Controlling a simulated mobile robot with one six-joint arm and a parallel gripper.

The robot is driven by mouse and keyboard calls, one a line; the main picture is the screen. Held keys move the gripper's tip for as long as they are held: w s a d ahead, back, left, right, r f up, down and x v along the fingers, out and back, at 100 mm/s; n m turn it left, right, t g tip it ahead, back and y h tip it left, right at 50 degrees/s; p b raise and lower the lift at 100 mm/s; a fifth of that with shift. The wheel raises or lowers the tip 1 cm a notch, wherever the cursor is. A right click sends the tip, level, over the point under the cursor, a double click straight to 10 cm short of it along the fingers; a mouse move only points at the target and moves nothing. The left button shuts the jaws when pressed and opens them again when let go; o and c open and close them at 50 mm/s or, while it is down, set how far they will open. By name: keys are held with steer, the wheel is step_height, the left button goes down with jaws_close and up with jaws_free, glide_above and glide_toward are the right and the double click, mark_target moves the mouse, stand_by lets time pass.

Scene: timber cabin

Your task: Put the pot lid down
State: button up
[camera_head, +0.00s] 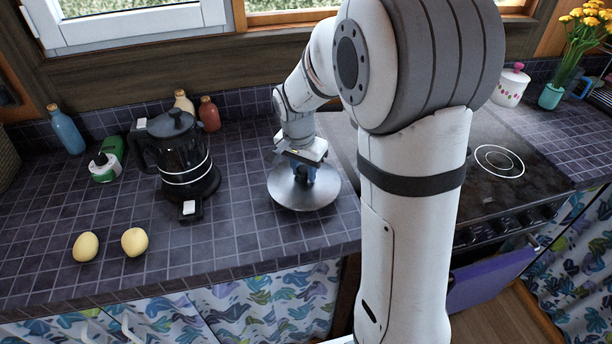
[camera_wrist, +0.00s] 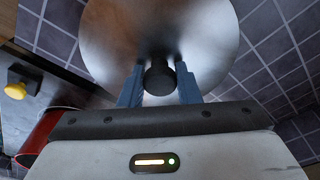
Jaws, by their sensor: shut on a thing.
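The pot lid (camera_head: 312,200) is a shiny, round metal disc over the tiled counter left of the stove. In the wrist view the lid (camera_wrist: 118,40) fills the top middle, with its black knob (camera_wrist: 158,76) upward toward my palm. My gripper (camera_head: 304,172) is above the lid, its blue fingers on either side of the knob. In the wrist view my gripper (camera_wrist: 159,88) is shut on that knob. The lid looks roughly level and close to the counter. I cannot tell whether its rim touches the tiles.
A black kettle (camera_head: 180,155) stands left of the lid, with two yellow fruits (camera_head: 86,246) at the front left. Bottles (camera_head: 208,114) stand behind. The stove (camera_head: 500,165) is to the right, partly hidden by my arm. A red vessel (camera_wrist: 38,135) shows in the wrist view. Tiles in front are clear.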

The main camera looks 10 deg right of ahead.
mark_target(301, 183)
steer(key=shift+f, duration=1.25)
steer(key=shift+f, duration=0.15)
steer(key=o, duration=1.1)
step_height(301, 183, up, 11)
steer(key=s+a, duration=0.1)
steer(key=s+d+n+t+y, duration=0.1)
steer(key=s+n, duration=0.8)
steer(key=s, duration=1.1)
steer(key=shift+s+d+f+t, duration=0.15)
steer(key=shift+d+f+t, duration=0.05)
steer(key=shift+d+t, duration=0.1)
